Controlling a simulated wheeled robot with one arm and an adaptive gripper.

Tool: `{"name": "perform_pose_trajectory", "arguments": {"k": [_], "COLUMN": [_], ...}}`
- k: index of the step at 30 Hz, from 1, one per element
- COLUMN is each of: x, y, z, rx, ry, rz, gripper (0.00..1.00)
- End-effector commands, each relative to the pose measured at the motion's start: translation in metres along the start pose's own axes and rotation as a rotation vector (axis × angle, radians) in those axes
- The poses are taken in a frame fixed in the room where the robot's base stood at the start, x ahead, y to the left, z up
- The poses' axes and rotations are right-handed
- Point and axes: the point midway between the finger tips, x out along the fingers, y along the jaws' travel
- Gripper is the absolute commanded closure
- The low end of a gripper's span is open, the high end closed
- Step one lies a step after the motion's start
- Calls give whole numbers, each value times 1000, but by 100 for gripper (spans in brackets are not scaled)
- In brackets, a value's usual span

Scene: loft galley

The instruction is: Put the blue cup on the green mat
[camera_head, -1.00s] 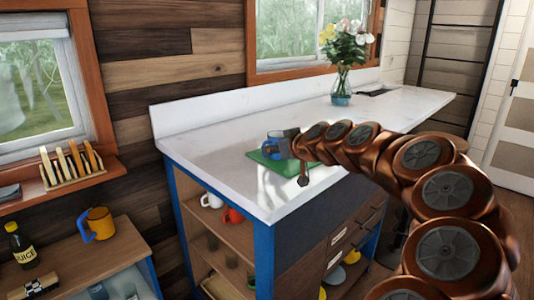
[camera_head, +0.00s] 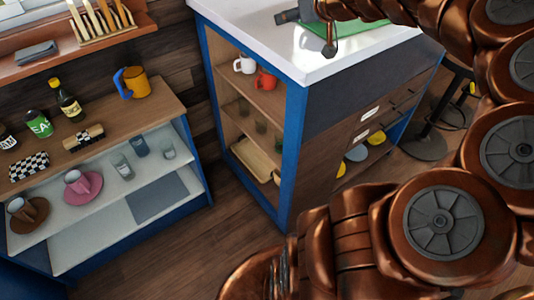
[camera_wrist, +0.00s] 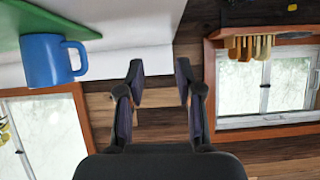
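The blue cup (camera_wrist: 48,61) shows in the wrist view, which is upside down. It stands upright on the green mat (camera_wrist: 65,22), with its handle toward the right of the picture. My gripper (camera_wrist: 160,82) is open, with nothing between its fingers, and the cup is clear of them to the left. In the head view, the green mat (camera_head: 352,38) lies on the white counter, partly hidden by my arm. My gripper (camera_head: 288,16) shows there only in part at the top edge. The cup is not visible in the head view.
The white counter (camera_head: 265,40) has open shelves below with a white mug (camera_head: 244,64) and a red mug (camera_head: 266,79). The floor between is clear.

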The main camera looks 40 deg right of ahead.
Motion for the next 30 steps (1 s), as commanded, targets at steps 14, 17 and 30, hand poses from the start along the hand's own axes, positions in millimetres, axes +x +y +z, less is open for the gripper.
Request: {"name": "perform_pose_trajectory", "arguments": {"k": [14, 17, 30], "x": [-40, -72, -145], "y": [-261, -272, -261], "z": [202, 249, 327], "rx": [-97, -99, -69], "ry": [-777, -934, -1206], "rz": [-232, -177, 26], "gripper": [65, 65, 65]}}
